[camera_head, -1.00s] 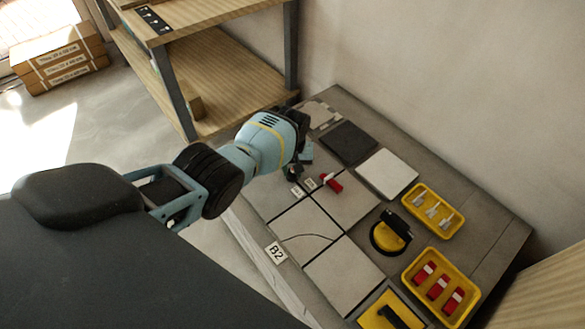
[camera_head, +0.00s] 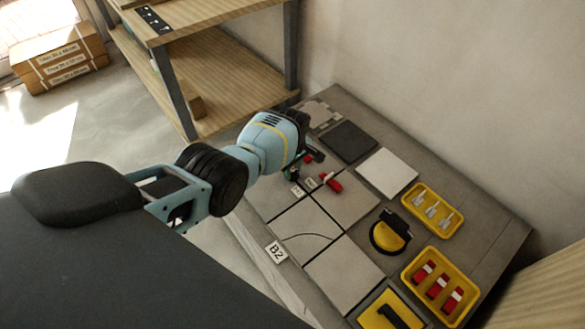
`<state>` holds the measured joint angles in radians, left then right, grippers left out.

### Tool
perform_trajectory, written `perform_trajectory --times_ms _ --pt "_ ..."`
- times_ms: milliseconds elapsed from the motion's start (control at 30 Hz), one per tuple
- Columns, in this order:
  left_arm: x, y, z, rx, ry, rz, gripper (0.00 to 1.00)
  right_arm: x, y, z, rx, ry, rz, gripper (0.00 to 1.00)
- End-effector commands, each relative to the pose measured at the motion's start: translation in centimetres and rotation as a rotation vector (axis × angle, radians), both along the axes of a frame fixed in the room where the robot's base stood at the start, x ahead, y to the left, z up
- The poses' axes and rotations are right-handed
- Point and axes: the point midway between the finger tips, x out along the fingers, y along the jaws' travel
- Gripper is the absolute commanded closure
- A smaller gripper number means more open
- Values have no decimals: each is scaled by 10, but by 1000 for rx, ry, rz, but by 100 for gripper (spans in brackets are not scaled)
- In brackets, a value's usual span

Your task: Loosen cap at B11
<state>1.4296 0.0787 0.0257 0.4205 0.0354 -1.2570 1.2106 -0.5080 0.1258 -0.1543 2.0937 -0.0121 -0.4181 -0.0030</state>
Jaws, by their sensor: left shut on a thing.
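My left gripper (camera_head: 303,167) reaches in from the left over the far end of the laid tiles. It is shut on a red cap (camera_head: 309,158), of which only a small part shows beside the fingers. A second red cap (camera_head: 331,182) with a whitish end sits on the tiles just right of and nearer than the gripper. Two small white labels (camera_head: 310,184) stand by it, too small to read. The nearer label B2 (camera_head: 277,252) is legible at the left tile edge. My right gripper is not in view.
Right of the tiles are a yellow tray (camera_head: 408,278) with red caps, a yellow tray (camera_head: 408,203) with pale clips, a yellow-black suction tool (camera_head: 376,238), a white tile (camera_head: 387,172) and a dark tile (camera_head: 348,143). A wooden shelf (camera_head: 235,85) stands behind the gripper.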

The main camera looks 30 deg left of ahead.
Motion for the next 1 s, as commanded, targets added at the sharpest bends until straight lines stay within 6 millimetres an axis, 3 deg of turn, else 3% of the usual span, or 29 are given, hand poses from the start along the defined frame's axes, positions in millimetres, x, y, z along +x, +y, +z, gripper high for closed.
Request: perform_trajectory --times_ms 667,700,833,1000 --pt "-1 -1 -1 -1 3 60 95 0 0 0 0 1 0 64" --pt "-1 -1 -1 -1 3 60 68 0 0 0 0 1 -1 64" --pt "-1 0 0 0 2 60 51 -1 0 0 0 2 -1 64" --pt "0 0 0 -1 1 60 50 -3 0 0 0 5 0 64"
